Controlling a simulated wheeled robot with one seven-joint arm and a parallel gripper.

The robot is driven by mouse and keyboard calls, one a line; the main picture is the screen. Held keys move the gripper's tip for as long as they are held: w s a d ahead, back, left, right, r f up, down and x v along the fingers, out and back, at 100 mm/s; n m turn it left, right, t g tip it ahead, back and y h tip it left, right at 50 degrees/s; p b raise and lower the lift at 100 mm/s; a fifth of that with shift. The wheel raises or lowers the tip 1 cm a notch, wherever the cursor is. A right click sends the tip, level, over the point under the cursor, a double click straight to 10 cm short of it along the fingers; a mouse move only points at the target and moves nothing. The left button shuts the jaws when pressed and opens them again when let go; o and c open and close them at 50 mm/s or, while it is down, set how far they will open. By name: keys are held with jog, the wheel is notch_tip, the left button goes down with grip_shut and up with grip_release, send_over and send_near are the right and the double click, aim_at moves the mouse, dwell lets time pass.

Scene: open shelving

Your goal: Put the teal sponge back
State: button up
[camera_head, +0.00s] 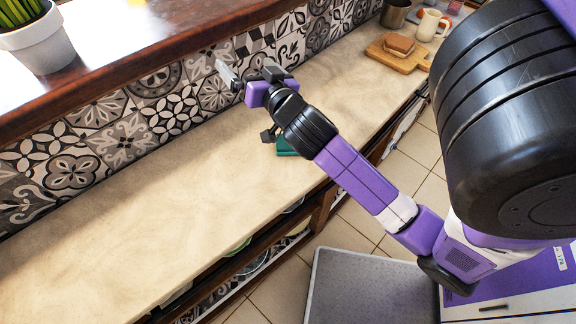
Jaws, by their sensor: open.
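The teal sponge (287,148) appears as a small dark teal block on the pale counter, near its front edge. My arm's black joint hides part of it. My gripper (228,74) is open, farther back toward the patterned tile wall and up and left of the sponge in the picture. It is apart from the sponge, and nothing shows held in it. Its fingers are small here and partly hard to make out.
A wooden board (415,63) with a brown block (400,43) lies at the far right. A metal pot (395,13) and a cream mug (428,25) stand behind it. A potted plant (38,42) is on the upper wooden ledge. The counter's left stretch is bare; dishes sit on shelves below.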

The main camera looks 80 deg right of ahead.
jog(key=s+a+f+n+t+y, duration=0.15)
jog(key=a+f+n+y, duration=0.3)
jog(key=a, duration=0.45)
jog(key=s+a+f+n+t+y, duration=0.1)
jog(key=s+a+f+n+y, duration=0.3)
jog(key=a, duration=0.6)
jog(key=s+a+n+y, duration=0.4)
jog(key=s+a, duration=0.6)
jog(key=a, duration=0.5)
jog(key=shift+s+r, duration=0.25)
jog(key=shift+r, duration=0.15)
jog(key=shift+n, duration=0.25)
